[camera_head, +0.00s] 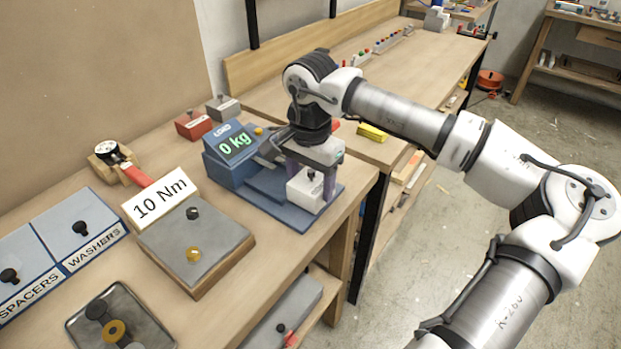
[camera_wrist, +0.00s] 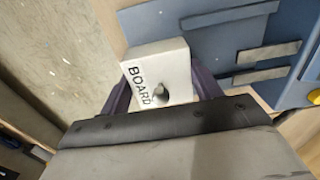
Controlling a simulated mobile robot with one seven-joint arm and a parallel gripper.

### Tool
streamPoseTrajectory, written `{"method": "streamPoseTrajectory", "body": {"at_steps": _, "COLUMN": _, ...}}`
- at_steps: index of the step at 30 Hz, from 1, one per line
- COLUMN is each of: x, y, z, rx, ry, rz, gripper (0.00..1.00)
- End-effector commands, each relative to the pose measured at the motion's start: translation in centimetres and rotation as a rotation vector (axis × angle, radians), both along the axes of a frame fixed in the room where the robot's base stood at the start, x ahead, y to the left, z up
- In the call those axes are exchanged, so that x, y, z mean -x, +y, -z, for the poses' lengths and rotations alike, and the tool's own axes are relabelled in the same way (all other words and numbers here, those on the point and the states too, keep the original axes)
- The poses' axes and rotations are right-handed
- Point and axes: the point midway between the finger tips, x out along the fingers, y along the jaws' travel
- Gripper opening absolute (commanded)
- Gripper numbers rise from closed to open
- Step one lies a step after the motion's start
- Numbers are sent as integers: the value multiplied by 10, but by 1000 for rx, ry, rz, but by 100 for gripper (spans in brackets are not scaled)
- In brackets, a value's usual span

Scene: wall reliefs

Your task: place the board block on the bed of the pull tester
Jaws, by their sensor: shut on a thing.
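The board block (camera_head: 303,193) is a pale block with a dark knob on top. In the wrist view the block (camera_wrist: 172,62) shows the word BOARD. My gripper (camera_head: 311,190) points down with its dark purple fingers on either side of the block, shut on it. The pull tester (camera_head: 228,167) is blue, with a display reading 0 kg and a flat bed (camera_head: 291,217). The block is at the bed's right end in the head view; I cannot tell whether it touches the bed. In the wrist view, blue tester parts (camera_wrist: 213,45) lie right of the block.
A grey plate on wood (camera_head: 163,243) with a 10 Nm sign stands left of the tester. Red (camera_head: 193,124) and grey (camera_head: 222,108) blocks sit behind it. Spacer and washer bins (camera_head: 80,228) and a tray (camera_head: 148,322) are farther left. The bench edge is close on the right.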

Motion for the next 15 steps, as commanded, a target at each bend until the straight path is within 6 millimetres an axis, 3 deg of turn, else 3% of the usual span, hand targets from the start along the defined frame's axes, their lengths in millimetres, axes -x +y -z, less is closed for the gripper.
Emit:
{"method": "streamPoseTrajectory", "body": {"at_steps": 11, "x": 0, "y": 0, "z": 7, "rx": 1, "ry": -2, "rz": 1, "gripper": 37}}
{"method": "streamPoseTrajectory", "body": {"at_steps": 12, "x": 0, "y": 0, "z": 7, "rx": 1, "ry": -2, "rz": 1, "gripper": 66}}
{"method": "streamPoseTrajectory", "body": {"at_steps": 15, "x": 0, "y": 0, "z": 6, "rx": 1, "ry": -1, "rz": 1, "gripper": 79}}
